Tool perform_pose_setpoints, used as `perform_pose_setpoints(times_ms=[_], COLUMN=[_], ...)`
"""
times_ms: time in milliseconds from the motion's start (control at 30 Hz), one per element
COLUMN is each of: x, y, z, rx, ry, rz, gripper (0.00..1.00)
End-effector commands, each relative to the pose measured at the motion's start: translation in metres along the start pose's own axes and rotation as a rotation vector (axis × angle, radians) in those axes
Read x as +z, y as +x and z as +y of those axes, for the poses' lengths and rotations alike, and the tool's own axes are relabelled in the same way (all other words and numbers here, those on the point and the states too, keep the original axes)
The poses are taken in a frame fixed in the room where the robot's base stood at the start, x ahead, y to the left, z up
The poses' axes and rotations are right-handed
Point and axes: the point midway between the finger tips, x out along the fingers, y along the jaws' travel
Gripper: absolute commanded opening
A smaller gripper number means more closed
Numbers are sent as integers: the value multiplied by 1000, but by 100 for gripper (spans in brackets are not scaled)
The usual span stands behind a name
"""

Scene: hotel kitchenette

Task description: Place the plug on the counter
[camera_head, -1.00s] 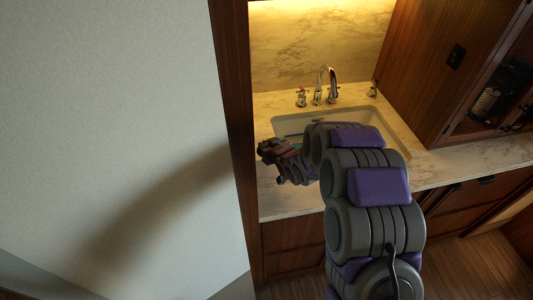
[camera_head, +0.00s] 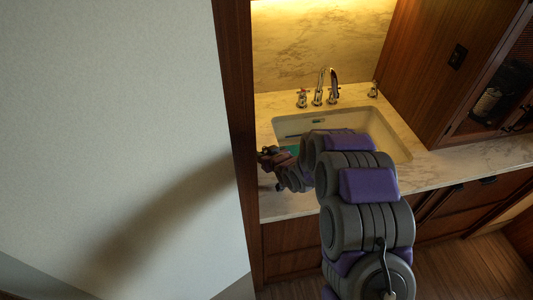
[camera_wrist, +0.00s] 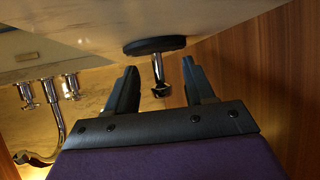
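The plug (camera_wrist: 154,46) shows in the wrist view as a dark round disc with a shiny metal stem. Its disc is at the pale counter surface (camera_wrist: 95,22), which appears at the top of this upside-down view. The stem points away from the counter, toward my gripper (camera_wrist: 158,78). My gripper is open, with one finger on each side of the stem and visible gaps between. In the head view, my gripper (camera_head: 268,162) is above the counter (camera_head: 290,205), left of the sink. I cannot clearly make out the plug there.
The faucet (camera_head: 326,87) stands behind the sink. A wooden side panel (camera_head: 241,120) is close on the left. Bare counter lies at the right.

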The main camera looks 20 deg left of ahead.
Motion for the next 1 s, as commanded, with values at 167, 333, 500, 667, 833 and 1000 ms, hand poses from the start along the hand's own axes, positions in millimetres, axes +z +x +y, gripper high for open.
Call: perform_pose_setpoints(times_ms=[167,333,500,667,833,1000], x=[0,-3,-2,-3,-3,-2], y=[0,-6,-29,-60,-90,-110], z=[0,1,1,1,1,1], rx=[0,0,-1,0,0,0], ry=[0,1,1,2,1,0], rz=[0,2,0,-1,2,-1], gripper=[53,53,53,53,53,53])
